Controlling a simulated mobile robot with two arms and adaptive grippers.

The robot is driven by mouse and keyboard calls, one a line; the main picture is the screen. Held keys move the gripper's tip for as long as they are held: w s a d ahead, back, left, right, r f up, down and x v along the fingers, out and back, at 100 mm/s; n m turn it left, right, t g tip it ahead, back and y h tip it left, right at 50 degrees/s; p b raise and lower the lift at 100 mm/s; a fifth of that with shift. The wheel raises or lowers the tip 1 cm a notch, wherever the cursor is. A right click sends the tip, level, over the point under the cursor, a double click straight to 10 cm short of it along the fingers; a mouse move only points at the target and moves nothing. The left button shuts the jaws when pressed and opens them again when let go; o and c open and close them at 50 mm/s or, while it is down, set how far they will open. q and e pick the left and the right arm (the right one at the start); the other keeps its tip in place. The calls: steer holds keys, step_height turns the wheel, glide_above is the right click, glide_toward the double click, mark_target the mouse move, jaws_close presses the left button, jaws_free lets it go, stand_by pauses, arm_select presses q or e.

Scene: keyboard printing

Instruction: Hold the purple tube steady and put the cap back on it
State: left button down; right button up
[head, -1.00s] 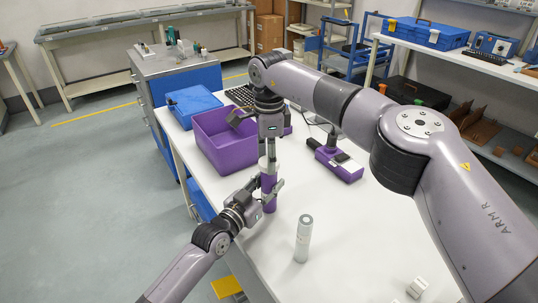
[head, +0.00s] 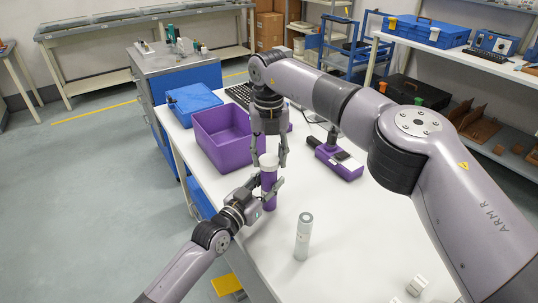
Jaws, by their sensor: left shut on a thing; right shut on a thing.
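The purple tube (head: 268,184) stands upright above the white table at its near left part. My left gripper (head: 264,193) is shut on the tube's middle from the left. The white cap (head: 268,160) sits at the tube's top, in line with it; whether it is fully seated I cannot tell. My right gripper (head: 270,161) points straight down from above, with its fingers on either side of the cap, shut on it.
An open purple bin (head: 222,138) stands behind and left of the tube. A grey-white cylinder (head: 303,236) stands on the table (head: 345,225) in front. A purple and black device (head: 334,160) lies to the right. A small white block (head: 417,285) is near the front.

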steer(key=m, duration=0.7)
steer(key=shift+m, duration=0.3)
steer(key=m, duration=1.6)
steer(key=shift+w, duration=0.1)
steer(key=m, duration=0.3)
steer(key=shift+m, duration=0.4)
steer(key=o, duration=0.8)
